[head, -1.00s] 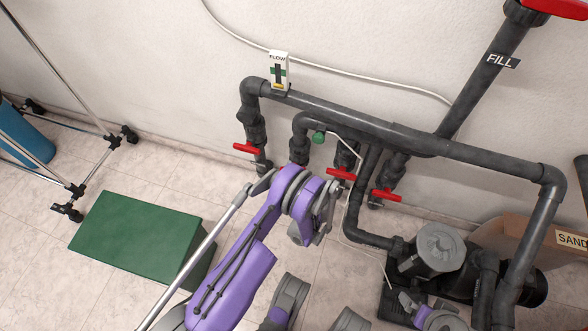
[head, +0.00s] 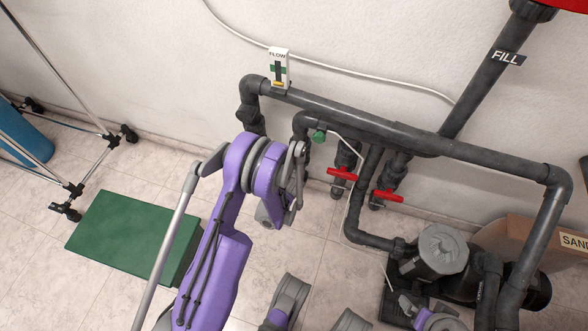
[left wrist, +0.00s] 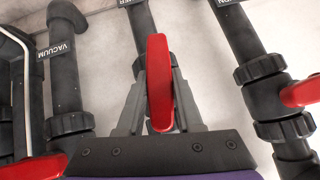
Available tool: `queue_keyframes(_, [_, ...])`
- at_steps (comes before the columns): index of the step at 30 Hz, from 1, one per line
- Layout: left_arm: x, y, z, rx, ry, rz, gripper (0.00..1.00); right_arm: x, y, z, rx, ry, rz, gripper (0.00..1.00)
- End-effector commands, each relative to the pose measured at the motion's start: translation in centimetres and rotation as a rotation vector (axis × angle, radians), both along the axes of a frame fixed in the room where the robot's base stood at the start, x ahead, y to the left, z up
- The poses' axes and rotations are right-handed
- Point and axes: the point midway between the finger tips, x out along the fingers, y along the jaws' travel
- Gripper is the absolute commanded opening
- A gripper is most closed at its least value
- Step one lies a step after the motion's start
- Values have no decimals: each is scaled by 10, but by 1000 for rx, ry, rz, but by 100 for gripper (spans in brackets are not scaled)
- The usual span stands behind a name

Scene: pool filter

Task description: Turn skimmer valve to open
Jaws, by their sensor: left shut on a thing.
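In the left wrist view a red valve handle (left wrist: 159,85) stands between the two grey fingers of my left gripper (left wrist: 158,105). The gripper is shut on it. The handle points up the picture, roughly along the dark pipe (left wrist: 145,22) behind it. That pipe's label is cut off and ends in what looks like "MER". In the head view my purple left arm hides this gripper and the left valves.
A pipe labelled VACUUM (left wrist: 62,70) stands to the left, with a red handle (left wrist: 35,168) below. Another red handle (left wrist: 302,92) is close on the right. The head view shows a green box (head: 125,235), a pump (head: 440,250) and a flow gauge (head: 279,68).

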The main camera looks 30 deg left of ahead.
Motion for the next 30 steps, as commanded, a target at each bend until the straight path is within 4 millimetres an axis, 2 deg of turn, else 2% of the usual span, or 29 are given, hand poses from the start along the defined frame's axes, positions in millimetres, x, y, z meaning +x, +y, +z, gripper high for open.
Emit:
queue_keyframes(12, [0, 2, 0, -191, -46, 1, 0, 1, 0, -5, 0, 1, 0, 100])
queue_keyframes(29, [0, 1, 0, -222, -53, 1, 0, 1, 0, -5, 0, 1, 0, 100])
queue_keyframes(30, [0, 1, 0, -222, -53, 1, 38, 1, 0, -5, 0, 1, 0, 100])
